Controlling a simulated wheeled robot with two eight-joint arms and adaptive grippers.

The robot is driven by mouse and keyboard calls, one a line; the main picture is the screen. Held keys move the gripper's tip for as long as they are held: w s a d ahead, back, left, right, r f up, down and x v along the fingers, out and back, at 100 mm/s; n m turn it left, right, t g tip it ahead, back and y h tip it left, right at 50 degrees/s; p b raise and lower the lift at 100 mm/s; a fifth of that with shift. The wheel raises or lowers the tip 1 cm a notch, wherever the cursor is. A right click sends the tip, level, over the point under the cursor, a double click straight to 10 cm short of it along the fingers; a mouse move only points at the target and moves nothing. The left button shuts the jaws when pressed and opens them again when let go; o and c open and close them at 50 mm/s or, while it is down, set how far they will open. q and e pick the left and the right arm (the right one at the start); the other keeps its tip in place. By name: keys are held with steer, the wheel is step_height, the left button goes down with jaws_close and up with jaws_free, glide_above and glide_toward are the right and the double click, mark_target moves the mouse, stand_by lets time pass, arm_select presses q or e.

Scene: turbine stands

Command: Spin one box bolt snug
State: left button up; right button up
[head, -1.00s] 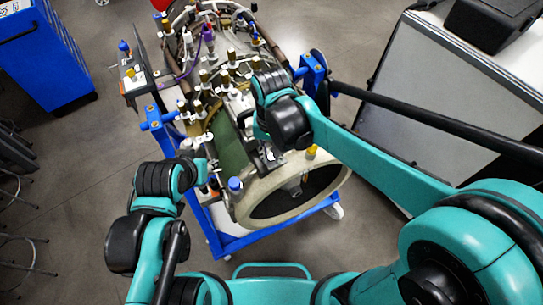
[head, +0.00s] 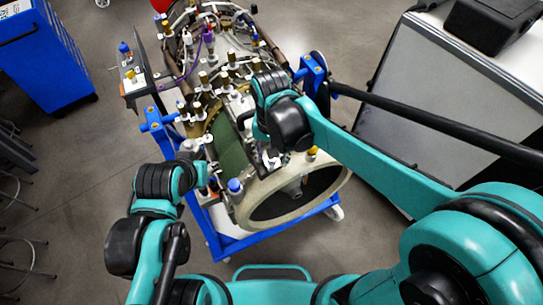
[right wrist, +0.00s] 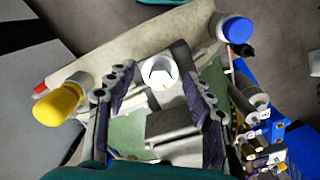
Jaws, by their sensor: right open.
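In the right wrist view, my right gripper (right wrist: 157,82) is open, with its two dark ridged fingers spread. A white round bolt cap (right wrist: 160,69) shows between and just beyond the fingertips; I cannot tell whether either finger touches it. A pale grey box-like block (right wrist: 175,130) lies below the cap in this view, partly hidden. In the head view, my right gripper (head: 270,158) is over the near end of the turbine casing (head: 245,212), largely hidden by its own wrist. My left gripper (head: 205,175) is at the casing's left side, too obscured to read its fingers.
A yellow-capped fitting (right wrist: 58,105) and a blue-capped one (right wrist: 235,28) flank the gripper. Several other fittings crowd the casing's top. The casing rests on a blue wheeled stand (head: 225,242). A blue cabinet (head: 45,55) and a grey case (head: 450,100) stand apart; floor lies between.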

steer(key=shift+r, duration=0.1)
steer(key=shift+w+r+p, duration=0.1)
steer(key=shift+r+p, duration=1.75)
steer(key=shift+r, duration=0.6)
steer(key=shift+c, duration=1.2)
step_height(320, 180, up, 3)
steer(key=n+p, duration=0.2)
steer(key=p, duration=0.3)
steer(key=shift+a+n, duration=0.1)
steer(key=shift+n, duration=0.3)
steer(key=shift+f, duration=0.3)
step_height(320, 180, down, 8)
steer(key=b, duration=0.6)
steer(key=shift+r, duration=0.15)
steer(key=shift+r, duration=0.1)
